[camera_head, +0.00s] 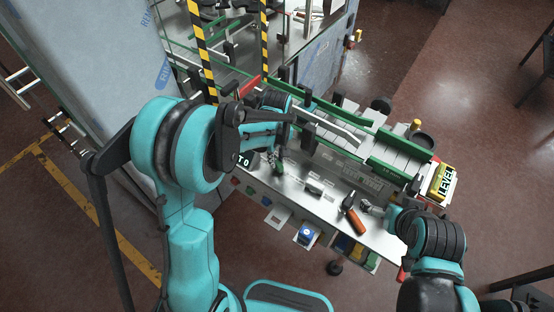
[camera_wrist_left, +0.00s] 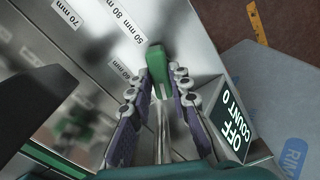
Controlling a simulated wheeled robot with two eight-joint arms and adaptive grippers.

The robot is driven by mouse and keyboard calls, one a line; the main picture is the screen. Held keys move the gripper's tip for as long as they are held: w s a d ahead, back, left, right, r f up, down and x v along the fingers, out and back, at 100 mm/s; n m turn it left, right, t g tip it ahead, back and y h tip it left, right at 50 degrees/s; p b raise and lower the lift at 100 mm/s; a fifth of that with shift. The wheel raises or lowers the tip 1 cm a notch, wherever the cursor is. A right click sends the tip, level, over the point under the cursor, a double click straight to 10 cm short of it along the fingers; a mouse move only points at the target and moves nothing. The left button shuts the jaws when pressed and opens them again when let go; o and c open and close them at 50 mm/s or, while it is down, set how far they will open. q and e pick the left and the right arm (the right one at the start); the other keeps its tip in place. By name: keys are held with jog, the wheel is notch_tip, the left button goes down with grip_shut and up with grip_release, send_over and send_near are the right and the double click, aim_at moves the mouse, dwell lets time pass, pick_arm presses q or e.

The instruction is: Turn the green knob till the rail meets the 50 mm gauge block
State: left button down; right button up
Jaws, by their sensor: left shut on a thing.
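The green knob (camera_wrist_left: 158,72) stands between the fingertips of my left gripper (camera_wrist_left: 160,88) in the left wrist view, with a finger against each side. In the head view my left gripper (camera_head: 281,150) reaches down at the bench's left end, and a small green part (camera_head: 280,169) shows just below it. A printed 50 mm label (camera_wrist_left: 133,33) lies beyond the knob. A small grey block (camera_head: 314,187) lies on the bench; its size cannot be read. Green-edged rails (camera_head: 340,108) run along the conveyor. My right gripper (camera_head: 372,208) is low at the bench's right end, its fingers unclear.
A counter display (camera_wrist_left: 232,120) reading OFF, COUNT 0 is close beside my left fingers. An orange-handled tool (camera_head: 355,220) lies on the bench front. A yellow LEVEL box (camera_head: 442,182) is at the right end. A striped machine frame (camera_head: 203,50) stands behind my left arm.

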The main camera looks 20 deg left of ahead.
pick_arm(q)
jog(key=m+b, duration=0.1)
jog(key=m, duration=0.5)
jog(key=shift+m, duration=0.3)
jog(key=m, duration=0.3)
jog(key=shift+m+b, duration=0.3)
jog(key=shift+b, duration=0.1)
jog(key=m, duration=0.3)
jog(key=shift+m, duration=0.3)
jog(key=m+b, duration=0.1)
jog(key=m, duration=1.1)
jog(key=shift+m, duration=0.4)
jog(key=c, duration=1.4)
grip_release()
